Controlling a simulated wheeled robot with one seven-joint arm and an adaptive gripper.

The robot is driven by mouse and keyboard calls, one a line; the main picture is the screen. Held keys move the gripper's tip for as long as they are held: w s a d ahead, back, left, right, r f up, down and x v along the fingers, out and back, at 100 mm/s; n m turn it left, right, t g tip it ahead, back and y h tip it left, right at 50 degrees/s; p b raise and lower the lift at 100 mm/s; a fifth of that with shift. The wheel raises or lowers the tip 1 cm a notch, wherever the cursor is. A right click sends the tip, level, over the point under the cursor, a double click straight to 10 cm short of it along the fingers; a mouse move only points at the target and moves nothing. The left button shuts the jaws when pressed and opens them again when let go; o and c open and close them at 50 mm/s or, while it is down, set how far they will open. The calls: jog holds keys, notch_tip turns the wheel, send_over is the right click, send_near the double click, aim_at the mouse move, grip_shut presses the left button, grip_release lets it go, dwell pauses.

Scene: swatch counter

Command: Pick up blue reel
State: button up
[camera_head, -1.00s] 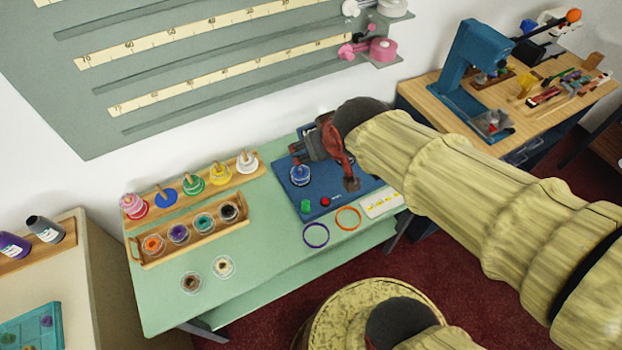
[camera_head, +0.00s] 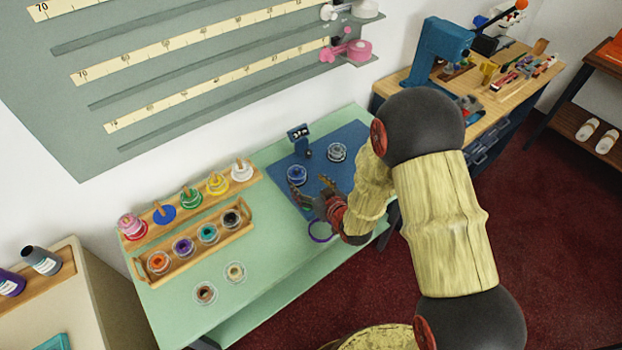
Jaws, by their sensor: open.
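A blue reel (camera_head: 297,174) with a clear rim stands on the dark blue mat (camera_head: 345,132), near the mat's left edge. My gripper (camera_head: 309,188) is open over the front of the mat, its fingers pointing toward the reel from just in front and to the right. The jaws look empty, and I cannot tell how high they are above the mat. Part of the mat is hidden behind my arm.
A grey-white reel (camera_head: 337,152) and a small dark upright device (camera_head: 299,135) stand on the mat. A wooden peg rack (camera_head: 256,175) with coloured reels and a wooden tray (camera_head: 139,270) of reels are at left. A purple ring (camera_head: 319,240) lies in front.

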aim_at(298, 173)
jog(key=shift+a+f, duration=0.1)
jog(key=shift+f, duration=0.15)
jog(key=x, duration=0.2)
jog(key=shift+w+a+f, duration=0.1)
jog(key=shift+w, duration=0.2)
jog(key=x, duration=0.2)
jog(key=b+x, duration=0.1)
jog(key=x, duration=0.2)
jog(key=shift+r+b, duration=0.25)
jog(key=shift+b, duration=0.05)
jog(key=shift+c, duration=1.2)
jog(key=c, duration=0.9)
jog(key=shift+r, duration=0.1)
jog(key=shift+c, duration=0.2)
